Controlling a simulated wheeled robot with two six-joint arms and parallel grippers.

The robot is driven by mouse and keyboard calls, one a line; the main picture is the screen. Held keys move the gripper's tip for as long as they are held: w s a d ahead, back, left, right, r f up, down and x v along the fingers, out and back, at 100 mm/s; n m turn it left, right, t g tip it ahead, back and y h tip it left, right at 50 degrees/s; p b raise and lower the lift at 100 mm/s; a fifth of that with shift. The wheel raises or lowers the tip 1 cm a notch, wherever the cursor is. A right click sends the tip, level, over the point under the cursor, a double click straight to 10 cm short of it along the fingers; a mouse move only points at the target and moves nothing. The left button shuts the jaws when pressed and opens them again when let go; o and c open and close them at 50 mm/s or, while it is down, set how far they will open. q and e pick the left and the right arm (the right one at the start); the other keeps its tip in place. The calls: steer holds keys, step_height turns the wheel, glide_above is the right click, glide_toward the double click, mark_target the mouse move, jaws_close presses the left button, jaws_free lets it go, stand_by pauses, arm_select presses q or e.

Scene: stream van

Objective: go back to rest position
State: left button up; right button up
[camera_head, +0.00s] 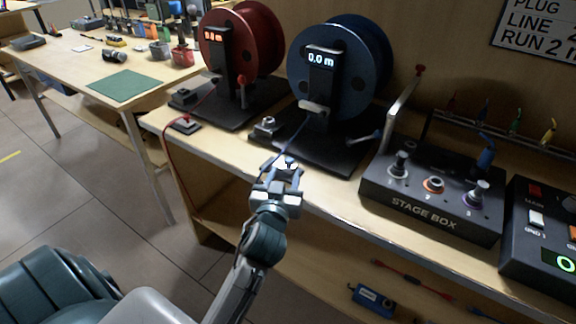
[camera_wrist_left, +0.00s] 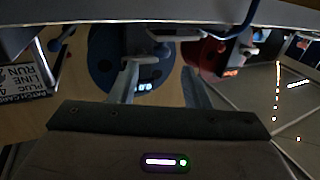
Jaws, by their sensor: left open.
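My left gripper (camera_head: 280,172) is at the front edge of the bench, below the blue cable reel (camera_head: 356,80). Its jaws are open. A thin blue cable (camera_head: 292,140) runs from the reel down to the area of the jaws; I cannot tell whether it touches them. In the left wrist view, the two fingers (camera_wrist_left: 160,85) stand apart, with the blue reel (camera_wrist_left: 103,60) behind them and nothing clearly held between them. My right gripper is in neither view.
A red reel (camera_head: 268,42) stands left of the blue one, its red cable hanging over the bench edge. A stage box (camera_head: 430,205) and another black box (camera_head: 540,232) stand to the right. A lower shelf (camera_head: 330,255) holds a blue device. Open floor lies left.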

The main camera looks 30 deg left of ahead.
arm_select(q)
steer(key=shift+v, duration=1.1)
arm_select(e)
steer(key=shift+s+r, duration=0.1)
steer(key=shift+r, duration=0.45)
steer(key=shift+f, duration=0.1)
